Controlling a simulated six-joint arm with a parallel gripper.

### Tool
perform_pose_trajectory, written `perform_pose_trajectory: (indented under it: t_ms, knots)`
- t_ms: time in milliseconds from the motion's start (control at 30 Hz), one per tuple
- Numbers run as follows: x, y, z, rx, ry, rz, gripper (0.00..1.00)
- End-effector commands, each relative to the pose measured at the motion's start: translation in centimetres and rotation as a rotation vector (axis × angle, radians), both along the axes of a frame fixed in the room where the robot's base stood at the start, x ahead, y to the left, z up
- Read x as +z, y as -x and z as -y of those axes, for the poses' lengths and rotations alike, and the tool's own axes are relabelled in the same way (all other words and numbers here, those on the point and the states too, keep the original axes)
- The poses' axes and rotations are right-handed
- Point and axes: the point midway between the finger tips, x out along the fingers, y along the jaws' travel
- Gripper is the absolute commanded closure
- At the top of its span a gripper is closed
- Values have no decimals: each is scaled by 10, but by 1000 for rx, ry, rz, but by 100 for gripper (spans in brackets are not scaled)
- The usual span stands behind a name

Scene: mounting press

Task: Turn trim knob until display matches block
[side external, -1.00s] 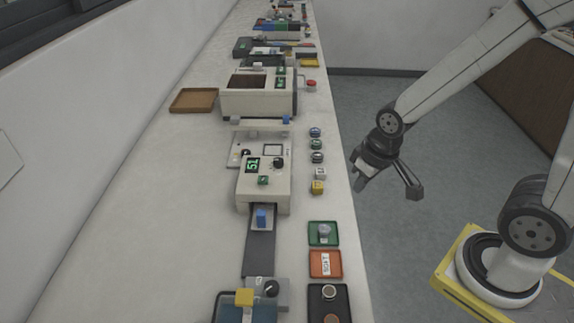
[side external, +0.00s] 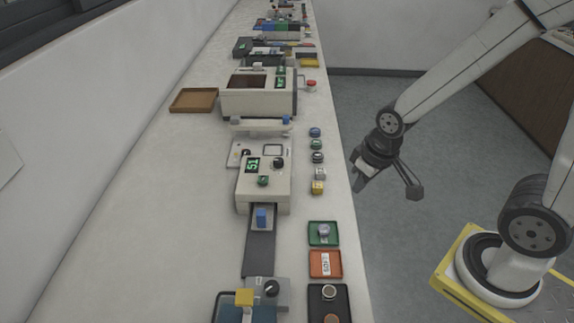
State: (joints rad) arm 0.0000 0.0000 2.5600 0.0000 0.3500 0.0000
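A pale press unit (side external: 250,195) stands mid-bench with a small green-lit display (side external: 252,165) that seems to read 51. A black knob (side external: 279,163) sits right of the display, and a green button (side external: 263,181) below it. A blue block (side external: 261,216) stands on the dark slide at the unit's front. I cannot tell which knob is the trim knob. My gripper (side external: 387,188) is open and empty, off the bench's right edge, apart from both knobs.
Several small buttons and cubes (side external: 317,172) line the bench right of the press. Green (side external: 323,242), orange (side external: 340,265) and black (side external: 345,300) trays lie nearer. A larger pale machine (side external: 258,102) and a brown tray (side external: 194,100) stand behind. The bench's left side is clear.

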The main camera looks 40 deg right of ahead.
Motion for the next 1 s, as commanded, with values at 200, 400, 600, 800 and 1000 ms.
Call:
perform_pose_trajectory:
  t_ms: [200,400,600,800,1000]
  knots:
    - [2,-9,0,19,5,-5,24]
    - [6,-38,0,94,21,-29,24]
    - [10,-85,0,219,44,-66,24]
    - [11,-132,0,354,64,-105,24]
    - [10,-175,0,490,78,-144,24]
